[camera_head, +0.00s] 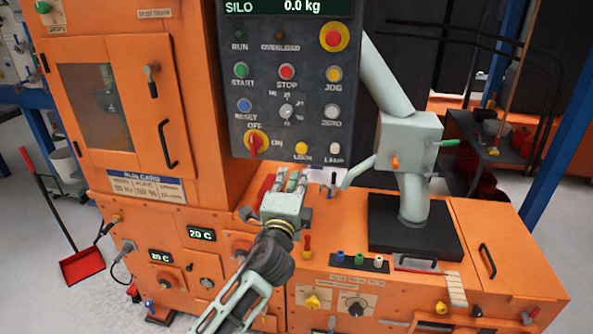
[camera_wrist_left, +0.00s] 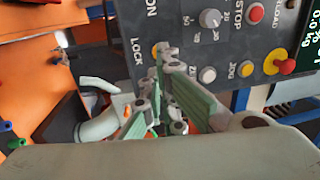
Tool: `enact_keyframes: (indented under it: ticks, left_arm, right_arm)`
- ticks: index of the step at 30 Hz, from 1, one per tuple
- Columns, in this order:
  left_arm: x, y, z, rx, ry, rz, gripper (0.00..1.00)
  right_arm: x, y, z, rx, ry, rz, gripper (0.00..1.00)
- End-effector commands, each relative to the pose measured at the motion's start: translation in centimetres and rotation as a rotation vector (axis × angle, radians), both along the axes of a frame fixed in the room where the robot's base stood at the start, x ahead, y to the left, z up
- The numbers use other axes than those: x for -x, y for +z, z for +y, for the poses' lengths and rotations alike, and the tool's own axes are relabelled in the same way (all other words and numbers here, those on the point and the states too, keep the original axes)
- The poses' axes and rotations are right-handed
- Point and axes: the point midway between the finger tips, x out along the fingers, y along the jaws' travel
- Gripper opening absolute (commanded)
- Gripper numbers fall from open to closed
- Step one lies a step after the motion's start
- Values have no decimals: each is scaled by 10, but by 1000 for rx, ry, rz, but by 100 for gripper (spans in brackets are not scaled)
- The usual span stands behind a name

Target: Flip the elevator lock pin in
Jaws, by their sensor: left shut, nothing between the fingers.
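A small yellow knob (camera_head: 301,148) sits low on the dark control panel (camera_head: 315,75). The label under it is small and seems to read LOCK. In the left wrist view the word LOCK is clear, and a yellow-orange part (camera_wrist_left: 156,50) shows beside it, partly covered by my fingers. I cannot tell how the lock pin is set. My left gripper (camera_head: 292,178) is just below the panel's lower edge, in front of the knob. Its green-grey fingers (camera_wrist_left: 162,82) are shut and hold nothing. I cannot tell whether they touch the knob. My right gripper is out of view.
Near the knob are a red rotary switch (camera_head: 255,143) and a white lamp button (camera_head: 334,148). A red emergency stop (camera_head: 334,38) is higher up. A pale pipe box (camera_head: 408,140) with an orange handle stands right of the panel. The orange machine deck (camera_head: 430,275) lies below.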

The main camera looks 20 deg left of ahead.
Motion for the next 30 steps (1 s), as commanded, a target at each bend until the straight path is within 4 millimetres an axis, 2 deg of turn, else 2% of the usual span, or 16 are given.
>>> enact_keyframes:
  ticks: [1, 4, 10, 18, 27, 30]
  left_arm:
    - [9, -4, -3, 0, -2, 1, 0]
    - [25, -5, -7, 1, -1, 1, 0]
    - [44, -7, -12, 0, 0, 0, 0]
    - [48, -6, -13, -1, 0, 0, 0]
    - [47, -6, -13, 0, 0, 0, 0]
    - [45, -17, -13, 11, -4, 18, 0]
  right_arm:
    - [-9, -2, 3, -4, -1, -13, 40]
    - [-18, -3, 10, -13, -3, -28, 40]
    - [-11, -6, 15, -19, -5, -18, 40]
    - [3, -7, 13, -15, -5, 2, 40]
    - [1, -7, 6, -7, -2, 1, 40]
    - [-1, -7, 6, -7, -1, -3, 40]
